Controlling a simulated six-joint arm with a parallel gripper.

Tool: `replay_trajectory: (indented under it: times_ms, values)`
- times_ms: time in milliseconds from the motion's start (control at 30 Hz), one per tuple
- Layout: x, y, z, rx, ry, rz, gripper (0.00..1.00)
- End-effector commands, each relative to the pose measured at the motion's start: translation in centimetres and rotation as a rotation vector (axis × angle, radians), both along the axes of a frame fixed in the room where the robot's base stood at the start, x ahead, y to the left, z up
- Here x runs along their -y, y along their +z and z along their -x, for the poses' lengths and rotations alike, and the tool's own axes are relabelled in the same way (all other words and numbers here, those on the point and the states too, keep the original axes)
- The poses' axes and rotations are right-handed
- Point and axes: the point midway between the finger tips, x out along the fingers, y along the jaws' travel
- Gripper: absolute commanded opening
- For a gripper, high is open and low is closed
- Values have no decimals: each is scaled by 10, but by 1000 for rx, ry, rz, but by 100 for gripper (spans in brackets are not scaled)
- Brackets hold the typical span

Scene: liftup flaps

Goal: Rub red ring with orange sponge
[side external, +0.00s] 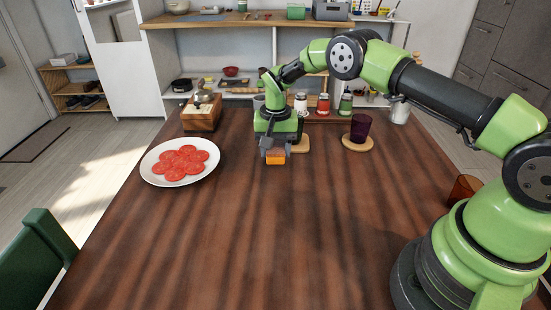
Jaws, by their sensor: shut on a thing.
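My gripper (275,152) points down over the far middle of the table and is shut on the orange sponge (275,158). The sponge shows as a small orange block below the fingers. I cannot tell whether it touches the tabletop. I cannot make out a separate red ring. Several red round slices (180,163) lie in a ring-like cluster on a white plate (150,174), left of my gripper and apart from it.
A round wooden board (301,145) is partly hidden behind my gripper. A dark purple cup (361,128) stands on a coaster (357,145) to the right. Jars (323,104) stand behind. The near table (230,250) is clear.

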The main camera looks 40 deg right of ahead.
Motion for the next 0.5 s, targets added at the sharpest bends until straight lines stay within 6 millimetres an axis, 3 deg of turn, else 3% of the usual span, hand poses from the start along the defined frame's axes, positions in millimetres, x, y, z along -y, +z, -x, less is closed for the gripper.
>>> replay_trajectory:
  times_ms: [500]
  values:
    - [0,46,1,-1,0,0,21]
